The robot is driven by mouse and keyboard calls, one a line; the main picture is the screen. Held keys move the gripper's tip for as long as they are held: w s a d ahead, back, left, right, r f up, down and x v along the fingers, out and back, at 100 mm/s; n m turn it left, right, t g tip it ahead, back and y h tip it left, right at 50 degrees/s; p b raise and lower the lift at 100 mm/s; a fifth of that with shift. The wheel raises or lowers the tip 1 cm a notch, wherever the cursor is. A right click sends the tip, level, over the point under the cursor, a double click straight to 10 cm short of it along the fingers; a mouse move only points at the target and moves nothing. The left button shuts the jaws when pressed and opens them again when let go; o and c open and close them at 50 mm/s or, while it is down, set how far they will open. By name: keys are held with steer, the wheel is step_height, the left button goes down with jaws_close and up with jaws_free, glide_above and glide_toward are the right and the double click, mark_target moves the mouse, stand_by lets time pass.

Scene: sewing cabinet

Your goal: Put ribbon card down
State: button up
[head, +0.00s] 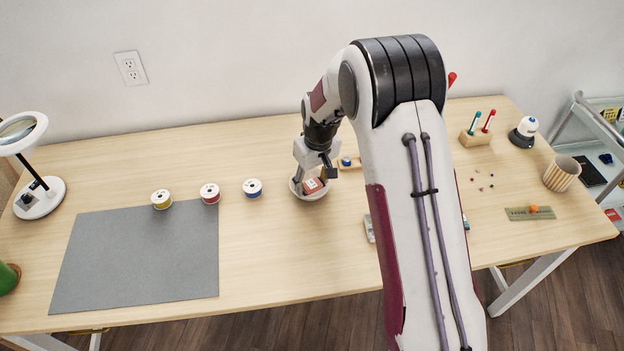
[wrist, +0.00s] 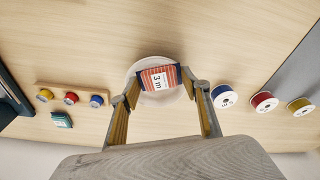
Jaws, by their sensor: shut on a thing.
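The ribbon card (wrist: 158,78), with red stripes, a white label reading "3 m" and dark ends, is between the two fingers of my gripper (wrist: 160,90) in the wrist view. The fingers are shut on its ends. Below it is a round white bowl (wrist: 147,64), partly covered by the card. In the head view the card (head: 313,185) shows as a small red piece at my gripper (head: 316,177), within the outline of the bowl (head: 311,198). I cannot tell whether the card touches the bowl.
Three thread spools stand left of the bowl: blue (head: 252,188), red (head: 209,194) and yellow (head: 161,200). A grey mat (head: 140,260) lies in front of them. A wooden holder (wrist: 90,90) with three small spools is nearby. My arm hides part of the table.

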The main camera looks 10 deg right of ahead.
mark_target(315, 189)
steer(key=shift+f, duration=0.3)
steer(key=o, duration=0.9)
steer(key=shift+r, duration=0.1)
steer(key=shift+r, duration=0.8)
step_height(315, 189, up, 11)
steer(key=s, duration=0.1)
steer(key=shift+s+d, duration=0.35)
steer(key=shift+r, duration=0.15)
